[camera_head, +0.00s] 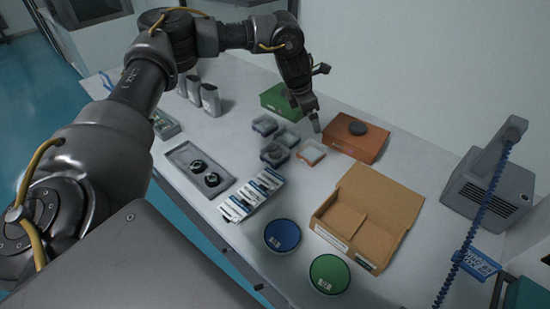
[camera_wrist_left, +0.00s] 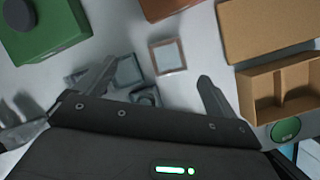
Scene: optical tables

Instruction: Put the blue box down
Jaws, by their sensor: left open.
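No blue box shows clearly in either view. My left gripper (camera_head: 315,122) hangs over the table beside the orange-brown box (camera_head: 352,143); in the wrist view its two fingers (camera_wrist_left: 156,72) are spread with nothing held between them. Small grey-blue square trays (camera_head: 274,154) lie just left of it, with a brown-rimmed one (camera_head: 311,152) close by. In the wrist view, grey trays (camera_wrist_left: 130,72) lie partly behind the left finger and the brown-rimmed tray (camera_wrist_left: 167,57) lies beyond the fingers. My right gripper is in neither view.
A green box (camera_head: 275,101) stands behind the trays. An open cardboard box (camera_head: 345,218), a blue round lid (camera_head: 282,235) and a green round lid (camera_head: 330,273) lie nearer the front. A grey tray (camera_head: 181,156) holds two dark parts. A grey machine (camera_head: 485,190) stands at right.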

